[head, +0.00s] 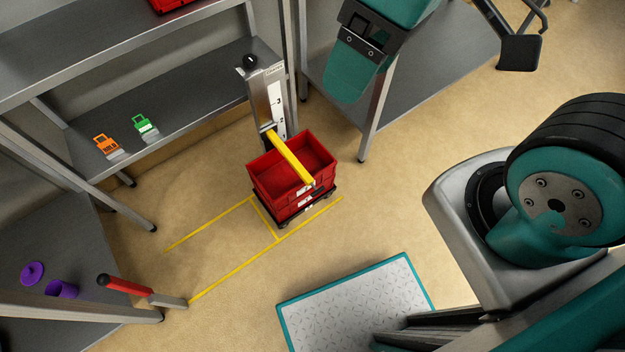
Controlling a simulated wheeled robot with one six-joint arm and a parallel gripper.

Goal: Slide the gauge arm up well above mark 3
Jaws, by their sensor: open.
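The gauge arm (290,157) is a yellow bar, set low on an upright grey column (262,98) with a pale scale strip (276,103). It reaches out over a red crate (272,185). The scale's marks are too small to read, so I cannot tell which one is mark 3. My gripper (392,333) shows only in part at the bottom edge, with dark fingers pointing left. It is open, well apart from the gauge arm, over the lower right floor area. The rest of it is cut off.
A teal hood (352,68) hangs right of the column. Grey shelves (190,95) stand behind and left, holding orange (106,145) and green (146,125) items. A red-handled lever (125,285) is at lower left.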

